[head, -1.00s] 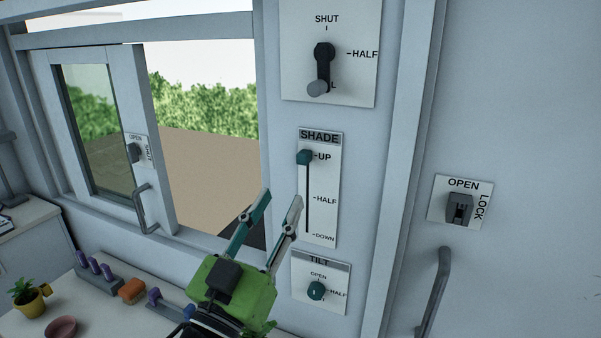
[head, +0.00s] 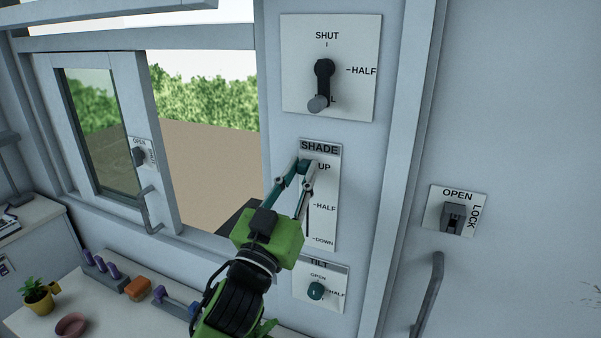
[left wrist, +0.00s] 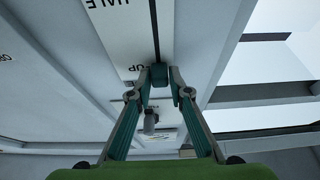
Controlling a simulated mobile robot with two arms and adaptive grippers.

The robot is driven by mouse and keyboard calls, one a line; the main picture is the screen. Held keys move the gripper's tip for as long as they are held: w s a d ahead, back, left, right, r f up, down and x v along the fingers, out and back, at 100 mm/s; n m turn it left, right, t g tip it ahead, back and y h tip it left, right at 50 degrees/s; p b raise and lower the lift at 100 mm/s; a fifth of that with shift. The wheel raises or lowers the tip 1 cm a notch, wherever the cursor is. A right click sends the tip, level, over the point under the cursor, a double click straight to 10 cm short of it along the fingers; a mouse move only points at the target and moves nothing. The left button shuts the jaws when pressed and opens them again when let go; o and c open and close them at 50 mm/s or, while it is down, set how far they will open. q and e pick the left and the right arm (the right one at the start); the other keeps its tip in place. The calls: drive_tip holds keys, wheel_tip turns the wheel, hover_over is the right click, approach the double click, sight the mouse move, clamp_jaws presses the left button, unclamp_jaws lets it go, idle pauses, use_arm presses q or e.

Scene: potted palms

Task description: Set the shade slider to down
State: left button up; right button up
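The SHADE panel (head: 321,226) is a tall white plate on the wall, with UP at its top, HALF in the middle and DOWN at its foot. Its teal slider knob (head: 304,166) is at the UP end of the dark slot. In the left wrist view the knob (left wrist: 158,76) sits between the fingertips. My left gripper (head: 306,174) has its fingers drawn in on both sides of the knob and looks shut on it. The fingers partly hide the knob in the head view. My right gripper is not in view.
The TILT panel (head: 333,270) with a teal knob (head: 316,291) is just below. A lever panel (head: 355,95) is above. A window is at left, and a door with a lock switch (head: 453,217) is at right. A potted plant (head: 38,294) stands on the counter at lower left.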

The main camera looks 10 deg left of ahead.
sight(307, 235)
use_arm(q)
clamp_jaws()
wheel_tip(307, 235, down, 18)
drive_tip(key=b, duration=1.3)
drive_tip(key=shift+f, duration=0.4)
drive_tip(key=shift+o, duration=1.9)
unclamp_jaws()
drive_tip(key=shift+w, duration=0.1)
drive_tip(key=shift+o, duration=1.4)
drive_tip(key=v, duration=1.2)
